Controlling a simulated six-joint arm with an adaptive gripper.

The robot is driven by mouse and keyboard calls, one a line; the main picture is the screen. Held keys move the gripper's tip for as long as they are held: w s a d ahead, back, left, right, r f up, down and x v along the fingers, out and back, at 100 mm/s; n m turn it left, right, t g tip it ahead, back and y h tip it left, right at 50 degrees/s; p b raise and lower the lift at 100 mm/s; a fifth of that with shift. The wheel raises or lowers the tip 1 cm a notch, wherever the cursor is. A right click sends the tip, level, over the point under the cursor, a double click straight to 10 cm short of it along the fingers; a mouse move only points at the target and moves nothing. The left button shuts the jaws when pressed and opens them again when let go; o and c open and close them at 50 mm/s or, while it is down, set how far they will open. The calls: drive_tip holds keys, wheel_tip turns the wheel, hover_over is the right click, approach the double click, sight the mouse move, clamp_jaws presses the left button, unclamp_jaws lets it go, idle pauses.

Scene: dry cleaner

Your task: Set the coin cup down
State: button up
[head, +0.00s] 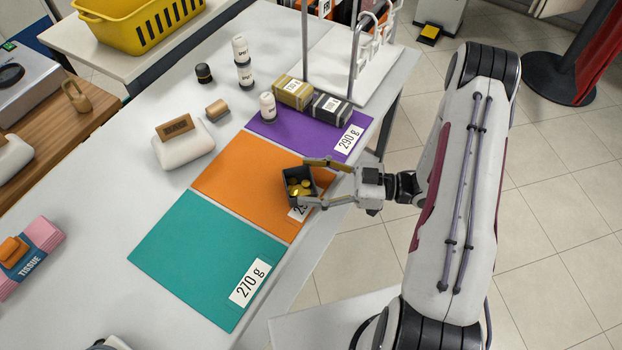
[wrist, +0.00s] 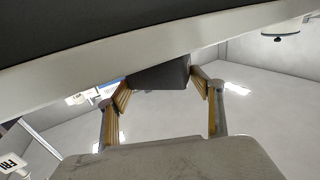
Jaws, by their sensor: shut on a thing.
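The coin cup (head: 296,193) is a small dark square cup with gold coins in it. It is at the right part of the orange mat (head: 238,180) in the head view; I cannot tell whether it touches the mat. My gripper (head: 312,182) reaches in from the right, its two fingers shut on the cup's sides. In the wrist view the cup (wrist: 162,76) shows as a dark block between my fingertips (wrist: 160,85). The orange mat's label is partly hidden behind the cup and a finger.
A teal mat (head: 200,255) labelled 270 g lies at the front, a purple mat (head: 300,135) labelled 290 g behind.

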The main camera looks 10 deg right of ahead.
drive_tip(key=shift+f, duration=0.1)
drive_tip(key=o, duration=1.2)
drive_tip(key=shift+d, duration=0.1)
drive_tip(key=v, duration=1.2)
